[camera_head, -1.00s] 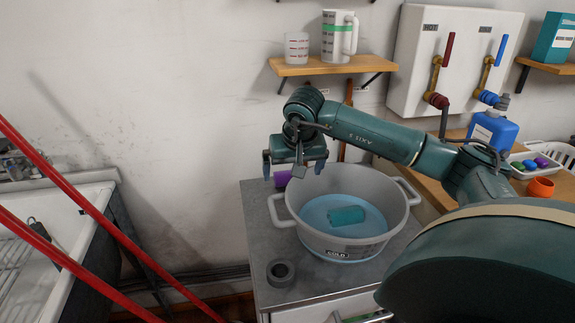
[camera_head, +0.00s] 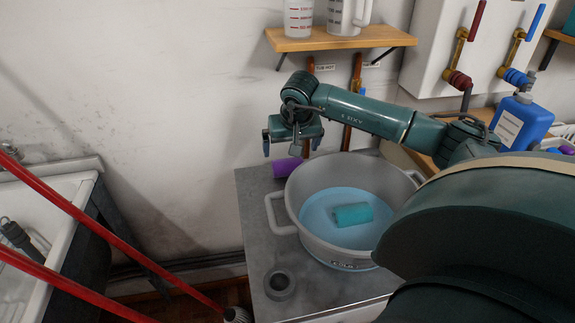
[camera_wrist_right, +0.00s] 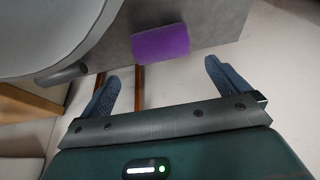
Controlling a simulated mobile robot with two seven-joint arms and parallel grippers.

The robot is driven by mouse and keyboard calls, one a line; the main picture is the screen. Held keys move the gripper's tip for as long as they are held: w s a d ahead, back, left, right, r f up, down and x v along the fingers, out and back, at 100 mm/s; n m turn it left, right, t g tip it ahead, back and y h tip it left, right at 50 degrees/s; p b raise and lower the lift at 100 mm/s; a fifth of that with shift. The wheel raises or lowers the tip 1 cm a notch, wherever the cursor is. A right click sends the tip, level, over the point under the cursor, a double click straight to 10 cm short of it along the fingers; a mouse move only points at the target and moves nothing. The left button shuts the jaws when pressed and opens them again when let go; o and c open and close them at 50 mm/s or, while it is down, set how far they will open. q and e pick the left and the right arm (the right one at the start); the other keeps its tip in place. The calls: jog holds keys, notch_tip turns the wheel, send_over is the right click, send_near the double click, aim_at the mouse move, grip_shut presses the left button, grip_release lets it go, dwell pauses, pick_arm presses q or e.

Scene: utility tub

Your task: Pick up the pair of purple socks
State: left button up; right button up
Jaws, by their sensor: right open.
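The pair of purple socks (camera_head: 287,167) is a small rolled bundle on the grey countertop, behind and left of the tub (camera_head: 283,188). My right gripper (camera_head: 286,149) is above it, open and empty, fingers pointing down. In the right wrist view the purple socks (camera_wrist_right: 160,43) lie beyond and between the two open fingers of my right gripper (camera_wrist_right: 160,80), apart from both. My left gripper is not in view.
The grey two-handled tub holds blue water and a teal roll (camera_head: 352,214). A dark grey ring (camera_head: 280,283) lies on the counter (camera_head: 258,235) in front. A shelf (camera_head: 340,40) and wall are behind; a blue jug (camera_head: 522,122) stands right.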

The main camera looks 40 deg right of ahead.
aim_at(286, 158)
jog(key=x, duration=0.7)
jog(key=shift+w+a+r+p, duration=0.15)
jog(key=shift+w+p, duration=0.2)
jog(key=shift+f, duration=0.2)
jog(key=shift+c, duration=0.2)
jog(key=c, duration=1)
notch_tip(286, 158, up, 10)
jog(key=shift+w, duration=0.1)
